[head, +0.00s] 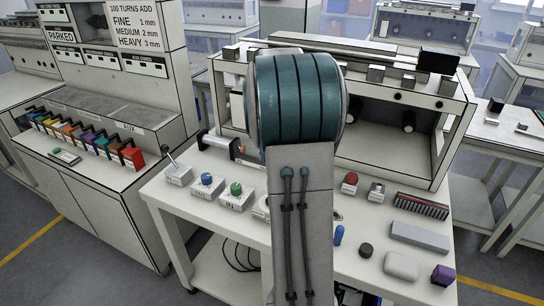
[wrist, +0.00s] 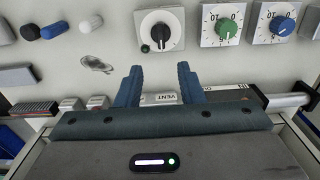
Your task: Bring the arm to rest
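My arm rises through the middle of the head view, its teal joint in front of the workbench (head: 180,205). The arm hides my gripper in that view. In the wrist view my gripper (wrist: 159,86) shows two blue fingers set apart, with no object seen between them. A white label reading VENT (wrist: 159,98) shows behind the gap. Beyond the fingertips is a grey box with a black rotary knob (wrist: 161,36). I cannot tell how far the fingers are from the bench.
The bench holds a blue-knob box (head: 206,184), a green-knob box (head: 236,196), a red button (head: 350,182), a grey block (head: 420,237), a white rounded piece (head: 401,266) and a purple piece (head: 443,275). A raised cabinet (head: 455,110) stands at the back. Colored bins (head: 132,158) line the left counter.

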